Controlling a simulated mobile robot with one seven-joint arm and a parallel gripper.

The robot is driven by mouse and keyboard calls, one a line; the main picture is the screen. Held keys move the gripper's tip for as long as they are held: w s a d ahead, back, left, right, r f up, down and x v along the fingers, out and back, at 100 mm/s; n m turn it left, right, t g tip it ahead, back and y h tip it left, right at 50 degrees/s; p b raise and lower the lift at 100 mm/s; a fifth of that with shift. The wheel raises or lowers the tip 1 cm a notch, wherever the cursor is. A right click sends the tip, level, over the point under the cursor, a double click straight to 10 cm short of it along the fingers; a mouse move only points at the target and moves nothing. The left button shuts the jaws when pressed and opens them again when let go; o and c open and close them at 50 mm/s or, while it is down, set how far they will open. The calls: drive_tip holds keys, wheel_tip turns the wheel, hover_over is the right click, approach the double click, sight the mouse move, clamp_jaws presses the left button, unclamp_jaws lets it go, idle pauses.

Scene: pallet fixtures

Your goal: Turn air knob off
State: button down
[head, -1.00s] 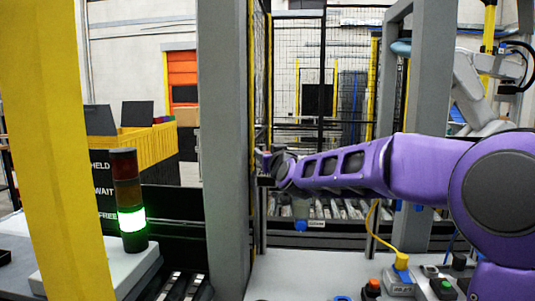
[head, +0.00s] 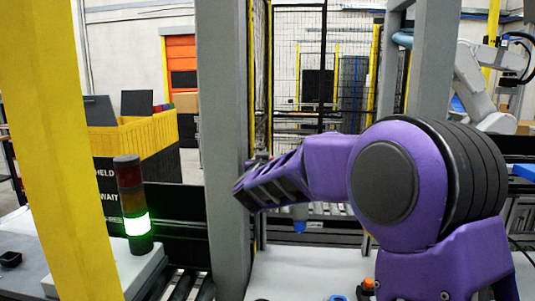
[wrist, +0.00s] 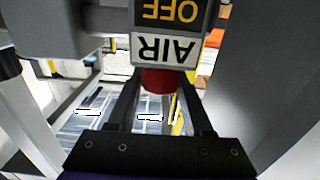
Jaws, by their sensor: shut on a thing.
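The air knob (wrist: 160,80) is red and shows in the wrist view just below a white AIR label (wrist: 165,48) and a black OFF plate (wrist: 170,12), both upside down in the picture. My gripper (wrist: 160,92) has its two dark fingers on either side of the red knob and is shut on it. The fingers hide the knob's sides, and its turn angle cannot be read. In the head view my purple arm reaches left to the grey post (head: 224,130). The fingers and knob cannot be made out there.
A signal tower (head: 132,205) with its green light lit stands left of the post. A yellow post (head: 65,150) fills the near left. A pale bench top (head: 310,272) with a few controls lies below my arm. A roller conveyor and mesh fence are behind.

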drive_tip(key=shift+f, duration=0.15)
drive_tip(key=shift+c, duration=1.5)
unclamp_jaws()
drive_tip(key=s+b, duration=0.1)
drive_tip(key=s, duration=1.6)
drive_tip(key=shift+s+a, duration=0.2)
drive_tip(key=shift+a, duration=0.25)
drive_tip(key=shift+d, duration=0.1)
